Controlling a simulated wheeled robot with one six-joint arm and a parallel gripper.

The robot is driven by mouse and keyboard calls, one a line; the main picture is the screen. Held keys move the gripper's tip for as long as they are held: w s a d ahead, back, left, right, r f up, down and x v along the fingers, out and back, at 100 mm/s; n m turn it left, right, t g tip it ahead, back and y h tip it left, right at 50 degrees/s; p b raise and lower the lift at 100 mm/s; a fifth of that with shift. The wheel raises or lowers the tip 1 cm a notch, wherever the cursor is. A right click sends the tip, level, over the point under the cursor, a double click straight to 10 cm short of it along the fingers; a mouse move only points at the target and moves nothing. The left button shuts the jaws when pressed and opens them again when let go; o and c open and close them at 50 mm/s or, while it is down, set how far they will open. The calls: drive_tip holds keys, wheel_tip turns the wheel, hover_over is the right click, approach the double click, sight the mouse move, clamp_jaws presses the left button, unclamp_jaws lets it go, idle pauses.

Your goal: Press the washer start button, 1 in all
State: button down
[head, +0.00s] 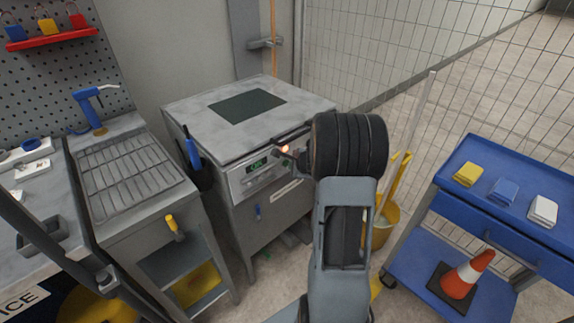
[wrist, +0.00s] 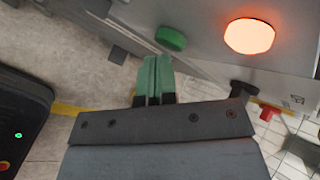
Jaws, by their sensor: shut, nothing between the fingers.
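The washer (head: 270,185) is a grey cabinet with a green-lit display and controls on its front. In the wrist view a green button (wrist: 171,38) sticks out of its grey panel. To the right of it a round orange light (wrist: 249,36) glows; it also shows in the head view (head: 285,149). No label is readable on the green button. My gripper (wrist: 154,60) is shut and empty, its green fingertips just below and left of the green button. A small gap seems to show between them; contact cannot be told.
A red knob (wrist: 270,110) and a dark knob (wrist: 243,88) stick out right of my gripper. A blue cart (head: 490,190) with folded cloths and a cone stands right. A sink bench (head: 120,205) stands left. A yellow bucket (head: 382,228) is behind my arm.

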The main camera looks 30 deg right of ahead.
drive_tip(key=shift+s+d, duration=0.1)
drive_tip(key=shift+s, duration=0.5)
drive_tip(key=shift+s+d+b, duration=0.25)
drive_tip(key=shift+s+b, duration=0.25)
drive_tip(key=shift+s, duration=0.75)
drive_tip(key=shift+s+d+b, duration=0.2)
drive_tip(key=shift+s+b, duration=0.3)
drive_tip(key=shift+s, duration=0.7)
